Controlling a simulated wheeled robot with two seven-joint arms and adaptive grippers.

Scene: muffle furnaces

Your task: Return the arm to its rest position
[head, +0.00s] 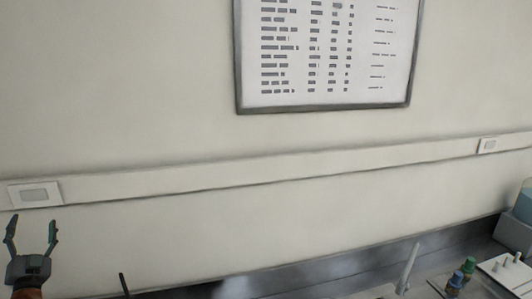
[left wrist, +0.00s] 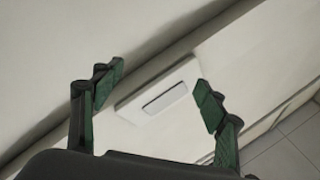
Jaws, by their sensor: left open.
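My left gripper (head: 32,236) is at the lower left of the head view, pointing up in front of the pale wall. Its two dark fingers with green pads are apart, and nothing is between them. In the left wrist view the open fingers (left wrist: 160,90) frame a white wall socket plate (left wrist: 158,93) on the trunking behind them. My right gripper is not in view.
A framed chart (head: 325,50) hangs on the wall. A trunking rail (head: 260,172) crosses the wall, with another socket (head: 487,146) at right. Small capped bottles (head: 461,274), a white rack (head: 508,270) and a bluish container (head: 524,205) stand at lower right.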

